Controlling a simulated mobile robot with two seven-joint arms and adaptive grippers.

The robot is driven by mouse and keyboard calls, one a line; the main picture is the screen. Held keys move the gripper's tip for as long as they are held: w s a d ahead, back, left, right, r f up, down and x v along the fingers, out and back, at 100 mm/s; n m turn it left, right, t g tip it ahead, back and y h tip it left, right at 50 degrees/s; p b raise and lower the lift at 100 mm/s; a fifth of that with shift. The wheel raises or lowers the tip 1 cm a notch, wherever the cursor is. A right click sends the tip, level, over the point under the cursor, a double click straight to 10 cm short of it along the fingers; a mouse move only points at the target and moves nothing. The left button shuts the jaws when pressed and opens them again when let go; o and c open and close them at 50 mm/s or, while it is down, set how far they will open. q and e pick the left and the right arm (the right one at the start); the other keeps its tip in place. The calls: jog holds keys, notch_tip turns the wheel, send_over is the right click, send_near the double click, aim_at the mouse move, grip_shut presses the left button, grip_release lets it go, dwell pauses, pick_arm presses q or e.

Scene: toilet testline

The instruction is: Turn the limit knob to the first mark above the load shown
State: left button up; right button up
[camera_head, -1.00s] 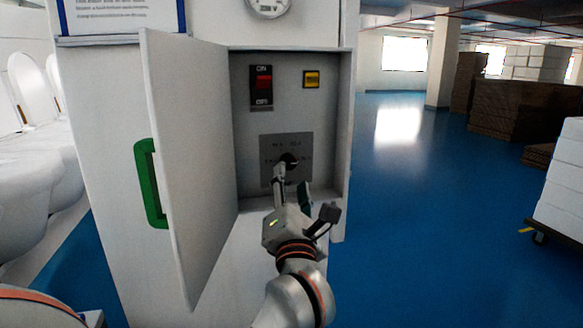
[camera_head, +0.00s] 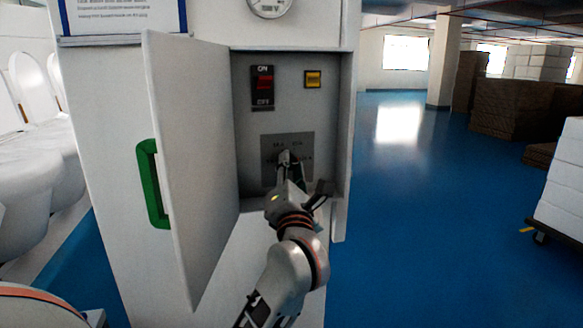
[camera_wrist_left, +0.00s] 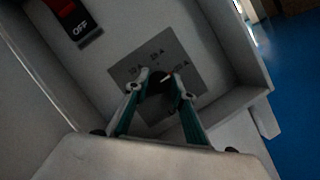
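The limit knob (camera_wrist_left: 160,83) is black, on a grey plate (camera_wrist_left: 190,72) inside the open cabinet. A light and red pointer line shows on its upper right in the left wrist view. Marks ending in "A" surround it; their numbers are too blurred to read surely. My left gripper (camera_head: 291,160) is at the plate and hides most of the knob in the head view. In the left wrist view its fingers (camera_wrist_left: 161,88) close on the knob from both sides. The load gauge (camera_head: 269,5) is cut off at the top; its reading is unclear. My right gripper is not in view.
Above the plate are a red ON/OFF switch (camera_head: 264,85) and a yellow button (camera_head: 313,79). The cabinet door (camera_head: 190,170) with a green handle (camera_head: 152,184) stands open at left. The cabinet's right wall (camera_head: 345,130) is close to my gripper.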

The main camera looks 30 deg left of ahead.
pick_arm(q)
jog(key=shift+f, duration=0.1)
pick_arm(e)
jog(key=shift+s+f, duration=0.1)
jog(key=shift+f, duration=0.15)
